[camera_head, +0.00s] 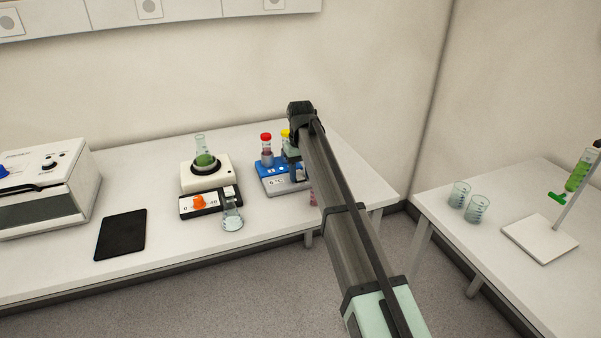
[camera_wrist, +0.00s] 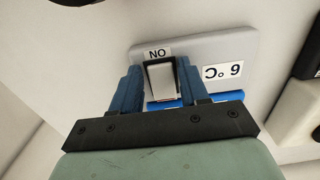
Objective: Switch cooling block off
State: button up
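The cooling block (camera_head: 273,183) stands on the long table in the head view, blue with a pale front panel and tubes on top. In the wrist view its panel (camera_wrist: 222,47) appears upside down, with a "6 °C" label and a rocker switch (camera_wrist: 162,78) under an "ON" label. My gripper (camera_wrist: 160,75) is at the panel, its two blue fingers apart on either side of the switch. I cannot tell whether they touch it. In the head view my arm hides the block's right part and the switch.
Left of the block are a white stirrer (camera_head: 222,177) with a flask, a small flask (camera_head: 232,214) in front, a black pad (camera_head: 121,234) and a large white device (camera_head: 43,190). A side table (camera_head: 470,227) at right holds two beakers and a stand.

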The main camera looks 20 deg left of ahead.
jog(key=c, duration=0.8)
jog(key=shift+o, duration=0.2)
jog(key=shift+w+a+r+g+h, duration=0.1)
jog(key=shift+w+a+g+h, duration=0.1)
jog(key=shift+w+g+h, duration=0.1)
jog(key=shift+s+g+h, duration=0.1)
jog(key=shift+g+h, duration=0.4)
jog(key=o, duration=1.1)
jog(key=shift+c, duration=0.2)
jog(key=shift+d, duration=0.1)
